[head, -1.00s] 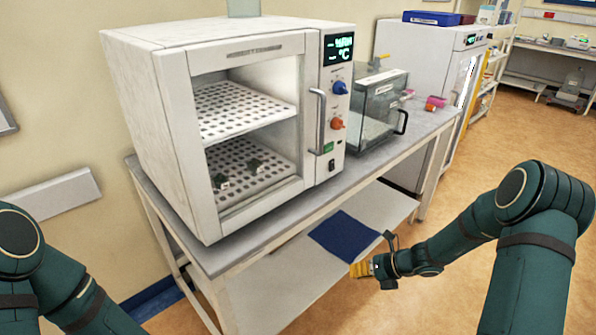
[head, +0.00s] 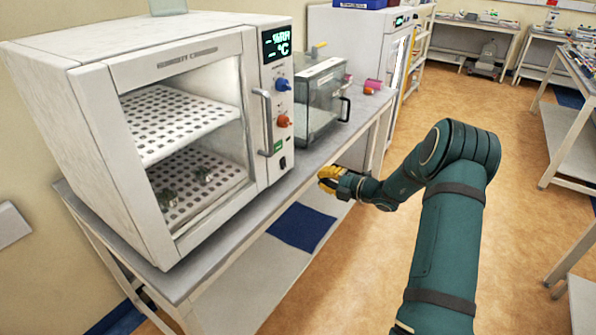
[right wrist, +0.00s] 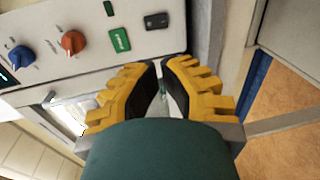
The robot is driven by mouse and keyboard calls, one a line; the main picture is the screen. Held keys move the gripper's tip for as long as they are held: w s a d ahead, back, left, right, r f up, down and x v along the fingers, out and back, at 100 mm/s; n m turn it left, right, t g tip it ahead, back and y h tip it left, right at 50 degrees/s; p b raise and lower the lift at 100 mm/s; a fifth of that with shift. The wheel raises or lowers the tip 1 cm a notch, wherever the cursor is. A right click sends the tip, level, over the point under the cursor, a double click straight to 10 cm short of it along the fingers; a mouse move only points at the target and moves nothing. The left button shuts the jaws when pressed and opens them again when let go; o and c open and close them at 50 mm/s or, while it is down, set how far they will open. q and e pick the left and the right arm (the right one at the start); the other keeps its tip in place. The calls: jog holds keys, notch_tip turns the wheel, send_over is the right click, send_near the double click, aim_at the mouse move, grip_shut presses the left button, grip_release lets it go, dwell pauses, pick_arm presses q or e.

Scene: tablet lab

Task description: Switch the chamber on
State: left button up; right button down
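The chamber (head: 150,62) is a white box with a glass door, standing on the bench at left. Its control panel has a lit display (head: 277,44) with dashes, a blue knob (head: 282,85), an orange knob (head: 284,121), a green label or button (head: 278,146) and a small black rocker switch (head: 283,162). The switch also shows in the right wrist view (right wrist: 156,20), beyond my fingertips. My right gripper (head: 327,179) is in front of the bench edge, low and right of the panel, apart from it. Its yellow fingers (right wrist: 161,66) are nearly together and empty. My left gripper is out of view.
A clear lidded box (head: 320,95) stands right of the chamber on the bench (head: 210,262). The chamber's door handle (head: 266,122) sticks out beside the panel. A blue mat (head: 302,227) lies on the lower shelf. The floor at right is open.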

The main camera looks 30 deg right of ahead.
aim_at(282, 167)
jog(key=b+x, duration=0.1)
jog(key=x, duration=1.2)
jog(key=shift+w+a+b, duration=0.25)
jog(key=shift+w+b, duration=0.05)
jog(key=shift+b, duration=0.05)
jog(key=shift+f, duration=0.1)
jog(key=shift+w+a+f+t+b, duration=0.15)
jog(key=shift+f+t+b, duration=0.3)
jog(key=shift+b, duration=0.45)
jog(key=shift+r+t+y+b, duration=0.1)
jog(key=shift+t+y+b, duration=0.2)
jog(key=shift+t+b, duration=0.05)
jog(key=shift+w+r+t, duration=0.1)
jog(key=shift+t, duration=0.2)
jog(key=shift+w+r+y, duration=0.1)
jog(key=shift+r+y, duration=0.05)
jog(key=shift+y, duration=0.15)
